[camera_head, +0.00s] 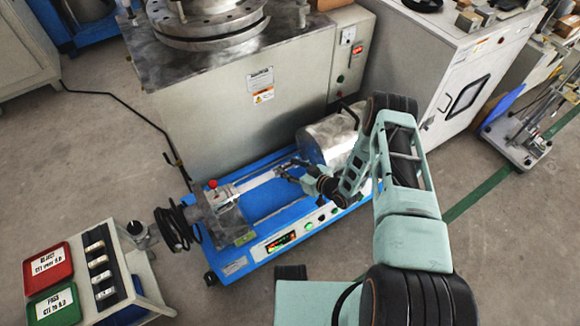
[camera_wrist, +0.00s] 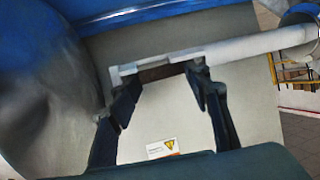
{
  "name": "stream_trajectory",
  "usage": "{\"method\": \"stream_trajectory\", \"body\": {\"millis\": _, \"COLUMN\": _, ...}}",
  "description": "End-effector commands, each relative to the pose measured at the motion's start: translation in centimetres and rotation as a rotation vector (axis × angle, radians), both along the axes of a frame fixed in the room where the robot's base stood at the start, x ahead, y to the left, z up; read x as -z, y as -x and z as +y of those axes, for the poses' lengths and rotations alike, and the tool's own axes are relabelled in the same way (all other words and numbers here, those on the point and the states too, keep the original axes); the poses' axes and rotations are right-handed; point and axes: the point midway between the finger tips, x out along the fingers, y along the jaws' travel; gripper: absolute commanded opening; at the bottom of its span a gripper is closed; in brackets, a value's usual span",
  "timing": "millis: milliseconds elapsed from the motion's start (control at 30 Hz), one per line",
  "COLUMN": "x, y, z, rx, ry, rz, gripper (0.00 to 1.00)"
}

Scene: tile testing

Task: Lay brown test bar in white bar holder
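The brown test bar (camera_wrist: 163,73) lies between my two fingertips in the wrist view, along the near side of a pale piece that looks like the white bar holder (camera_wrist: 122,74). I cannot tell whether it rests in the holder or is held just over it. My gripper (camera_wrist: 163,80) has its fingers well apart, one at each end of the bar; whether they touch it is unclear. In the head view my gripper (camera_head: 287,170) is low over the blue machine, at the right end of the pale holder rod (camera_head: 255,181). The bar cannot be made out there.
The blue machine (camera_head: 290,246) has a metal drum (camera_head: 330,139) close by my gripper and a red knob (camera_head: 212,184) at left. A stand at lower left carries a red reject tray (camera_head: 50,266), a green pass tray (camera_head: 53,305) and several small pieces (camera_head: 98,262). A tall grey machine (camera_head: 235,115) stands behind.

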Motion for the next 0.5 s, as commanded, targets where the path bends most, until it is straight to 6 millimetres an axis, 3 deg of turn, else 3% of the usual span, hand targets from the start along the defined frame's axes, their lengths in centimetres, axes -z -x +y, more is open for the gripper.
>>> {"method": "stream_trajectory", "body": {"millis": 33, "x": 0.42, "y": -0.21, "z": -1.11, "rx": 0.017, "ry": 0.013, "rz": 0.006, "gripper": 0.54}}
{"method": "stream_trajectory", "body": {"millis": 100, "x": 0.42, "y": -0.21, "z": -1.14, "rx": 0.017, "ry": 0.013, "rz": 0.006, "gripper": 0.61}}
{"method": "stream_trajectory", "body": {"millis": 500, "x": 0.34, "y": 0.06, "z": -1.03, "rx": 0.012, "ry": 0.013, "rz": 0.006, "gripper": 0.61}}
